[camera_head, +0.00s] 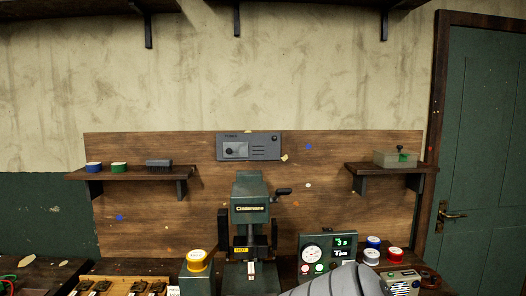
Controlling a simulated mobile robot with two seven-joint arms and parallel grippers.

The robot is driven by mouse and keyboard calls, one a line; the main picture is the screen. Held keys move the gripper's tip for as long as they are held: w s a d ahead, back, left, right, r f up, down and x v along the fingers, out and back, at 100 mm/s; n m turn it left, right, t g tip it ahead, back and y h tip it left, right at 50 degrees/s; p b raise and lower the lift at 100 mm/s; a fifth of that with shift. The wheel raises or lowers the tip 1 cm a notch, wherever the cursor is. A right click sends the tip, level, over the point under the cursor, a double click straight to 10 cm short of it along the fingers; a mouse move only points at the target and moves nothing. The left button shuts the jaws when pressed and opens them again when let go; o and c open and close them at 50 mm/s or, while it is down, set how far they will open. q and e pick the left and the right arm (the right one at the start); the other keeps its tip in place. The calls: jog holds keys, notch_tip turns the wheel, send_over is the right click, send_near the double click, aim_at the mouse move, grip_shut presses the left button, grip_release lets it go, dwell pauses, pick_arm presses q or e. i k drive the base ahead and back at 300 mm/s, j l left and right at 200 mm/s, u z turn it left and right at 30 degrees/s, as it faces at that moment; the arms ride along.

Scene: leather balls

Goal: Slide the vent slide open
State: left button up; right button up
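The grey vent panel (269,146) is mounted on the upper middle of the wooden backboard, above the green machine. The vent slide (236,150), a lighter plate with a dark round knob, sits at the panel's left side. Several dark horizontal slots show uncovered to the right of the plate. Whether more slots lie behind the plate is hidden. Neither gripper is in view. A grey rounded part at the bottom edge, right of middle, looks like one of my arm links; I cannot tell which arm.
The green machine (249,214) with a side handle stands below the vent. A left shelf (130,175) holds tins and a brush; a right shelf (400,169) holds a box. A gauge unit (327,250) and several tins stand on the bench.

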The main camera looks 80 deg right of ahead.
aim_at(231, 149)
jog(key=z, duration=2.35)
